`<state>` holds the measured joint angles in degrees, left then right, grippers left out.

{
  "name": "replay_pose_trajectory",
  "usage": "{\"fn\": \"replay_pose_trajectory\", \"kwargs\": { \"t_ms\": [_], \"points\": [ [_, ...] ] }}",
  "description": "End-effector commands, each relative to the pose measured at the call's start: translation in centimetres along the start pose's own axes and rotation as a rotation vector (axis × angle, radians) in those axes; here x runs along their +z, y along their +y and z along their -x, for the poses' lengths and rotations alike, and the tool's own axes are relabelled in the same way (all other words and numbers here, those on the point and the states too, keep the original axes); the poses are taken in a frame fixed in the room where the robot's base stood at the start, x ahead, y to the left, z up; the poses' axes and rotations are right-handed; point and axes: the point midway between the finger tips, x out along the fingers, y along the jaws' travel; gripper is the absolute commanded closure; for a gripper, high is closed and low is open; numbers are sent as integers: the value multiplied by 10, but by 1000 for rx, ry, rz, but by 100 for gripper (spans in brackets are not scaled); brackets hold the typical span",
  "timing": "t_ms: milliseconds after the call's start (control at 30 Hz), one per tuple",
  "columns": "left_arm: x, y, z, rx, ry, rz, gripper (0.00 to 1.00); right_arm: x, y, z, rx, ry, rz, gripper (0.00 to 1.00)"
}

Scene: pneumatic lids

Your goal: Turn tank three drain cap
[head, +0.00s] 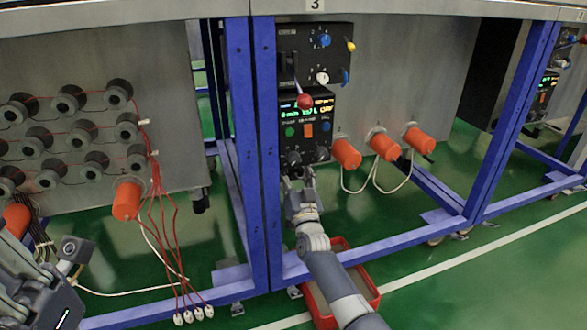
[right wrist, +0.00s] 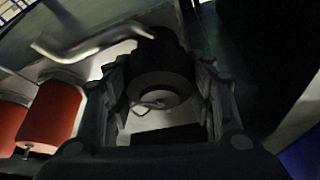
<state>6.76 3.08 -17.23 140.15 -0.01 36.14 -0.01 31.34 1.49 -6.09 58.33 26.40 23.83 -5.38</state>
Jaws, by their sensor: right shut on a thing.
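The tank marked 3 (head: 420,70) has a grey body behind a blue frame, with a black control panel (head: 306,120) on its front. My right gripper (head: 300,183) is just below this panel in the head view. In the right wrist view the right gripper (right wrist: 165,100) has its fingers on both sides of a dark round drain cap (right wrist: 163,75) and is shut on it. The cap is mostly hidden by the gripper in the head view. My left gripper (head: 72,252) is at the lower left, away from tank three; its jaws are unclear.
Orange cylinders (head: 385,147) stick out right of the panel, with white cables below. A blue frame post (head: 262,150) stands just left of my right gripper. A red tray (head: 373,288) lies on the green floor. Black spools with red wires (head: 118,93) are at left.

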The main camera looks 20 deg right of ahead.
Motion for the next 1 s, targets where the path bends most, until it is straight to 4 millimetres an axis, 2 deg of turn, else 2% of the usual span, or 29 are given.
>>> {"fn": "replay_pose_trajectory", "kwargs": {
  "t_ms": [33, 100, 533, 667, 1000],
  "points": [
    [0, 0, 0, 0, 0, 0, 100, 0, 0, 0, 1, 0, -6, 43],
    [0, 0, 0, 0, 0, 0, 100, 0, 0, 0, 1, 0, -5, 29],
    [1, 0, -1, 6, 3, -2, 100, 0, 0, 3, 0, 0, -1, 29],
    [0, 0, 0, 4, 2, -2, 100, 1, 0, 15, 0, -2, -2, 29],
    [0, 0, 0, 2, 2, -1, 100, 1, 0, 62, 0, -2, -2, 29]
  ]
}}
